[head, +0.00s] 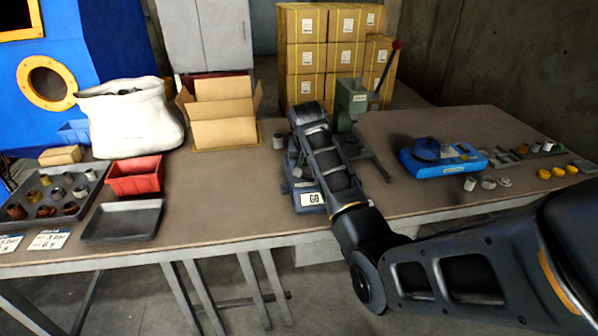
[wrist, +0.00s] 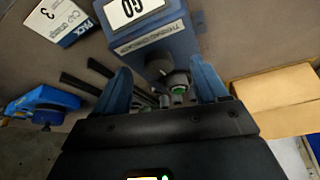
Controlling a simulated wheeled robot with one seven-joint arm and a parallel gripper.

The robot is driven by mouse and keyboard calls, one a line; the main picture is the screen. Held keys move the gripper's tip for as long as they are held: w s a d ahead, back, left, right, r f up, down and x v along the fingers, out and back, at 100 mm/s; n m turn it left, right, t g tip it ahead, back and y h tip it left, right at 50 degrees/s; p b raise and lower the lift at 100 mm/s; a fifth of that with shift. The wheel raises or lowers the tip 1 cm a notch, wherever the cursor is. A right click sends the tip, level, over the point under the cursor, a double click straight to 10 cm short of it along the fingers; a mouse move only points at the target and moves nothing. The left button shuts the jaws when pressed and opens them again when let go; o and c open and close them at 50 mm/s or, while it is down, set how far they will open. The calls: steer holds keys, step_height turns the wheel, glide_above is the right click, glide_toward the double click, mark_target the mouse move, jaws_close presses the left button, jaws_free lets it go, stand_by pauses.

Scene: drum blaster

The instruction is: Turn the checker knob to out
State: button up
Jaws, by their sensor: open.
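The checker is a blue-grey box with a white GO display. In the wrist view its body (wrist: 165,33) is at the top, with a label strip across its front. A round grey knob (wrist: 159,67) shows below the label, with a second round grey part (wrist: 178,80) beside it; I cannot tell which way the knob points. My gripper (wrist: 163,68) is open, its blue fingers on either side of these parts, with nothing held. Contact cannot be told. In the head view the checker (head: 308,199) is partly covered by my arm, and the knob and fingers are hidden.
A green lever press (head: 350,103) stands behind the checker. A blue device (head: 440,162) and small parts lie to the right. An open carton (head: 222,133), red bin (head: 135,177) and black tray (head: 122,221) are to the left. The table front (head: 225,225) is clear.

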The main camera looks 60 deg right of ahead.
steer(key=shift+w+d+f, duration=0.25)
steer(key=shift+d+f, duration=0.45)
steer(key=shift+d, duration=0.05)
steer(key=shift+w+d+f, duration=0.3)
steer(key=shift+d+f, duration=0.4)
steer(key=shift+w+d+f, duration=0.25)
steer(key=shift+d+f, duration=0.45)
steer(key=shift+d, duration=0.05)
steer(key=c, duration=1)
